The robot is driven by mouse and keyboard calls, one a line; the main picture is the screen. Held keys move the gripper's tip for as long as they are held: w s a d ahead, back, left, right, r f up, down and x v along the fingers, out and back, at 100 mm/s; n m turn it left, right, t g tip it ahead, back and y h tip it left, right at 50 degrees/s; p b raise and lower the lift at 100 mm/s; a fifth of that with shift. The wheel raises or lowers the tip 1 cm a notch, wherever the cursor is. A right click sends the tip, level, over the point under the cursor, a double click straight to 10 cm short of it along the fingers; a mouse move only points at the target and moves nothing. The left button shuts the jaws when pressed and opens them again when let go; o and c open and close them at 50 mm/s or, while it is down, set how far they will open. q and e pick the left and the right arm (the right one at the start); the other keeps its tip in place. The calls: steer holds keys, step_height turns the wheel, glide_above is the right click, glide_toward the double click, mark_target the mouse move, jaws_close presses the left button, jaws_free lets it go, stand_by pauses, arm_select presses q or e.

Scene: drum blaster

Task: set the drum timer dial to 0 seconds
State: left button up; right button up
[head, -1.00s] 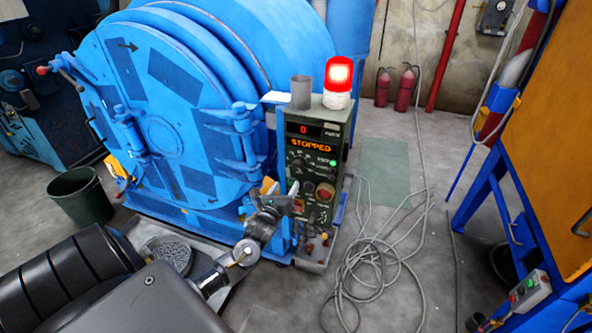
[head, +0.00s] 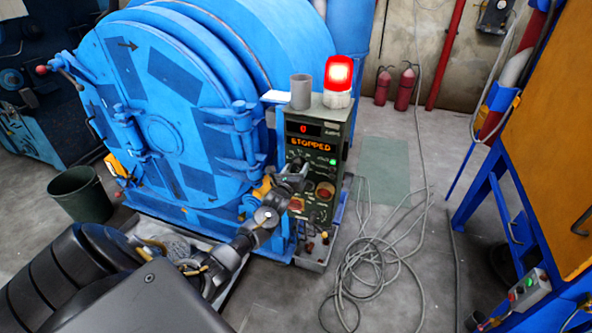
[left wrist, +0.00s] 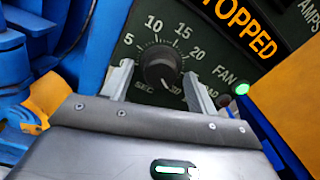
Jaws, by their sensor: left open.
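The timer dial (left wrist: 160,67) is a round black knob on the dark green control panel. In the left wrist view its scale reads 5, 10, 15, 20 and 30 with SEC beside it, and a pale mark on the knob is toward the 30 at the lower right. My left gripper (left wrist: 160,88) is open, with one finger on each side of the knob; I cannot tell whether they touch it. In the head view my left gripper (head: 297,178) is in front of the panel (head: 322,150) and hides the dial. My right gripper is not in view.
The display reads 0 and STOPPED (head: 308,146). A green FAN light (left wrist: 242,88) is lit beside the dial. A red beacon (head: 338,75) and grey cup (head: 300,92) stand on the panel box. The blue drum (head: 165,135) is at left; cables (head: 375,255) lie on the floor.

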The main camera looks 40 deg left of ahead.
arm_select(q)
steer(key=shift+c, duration=0.5)
steer(key=c, duration=0.9)
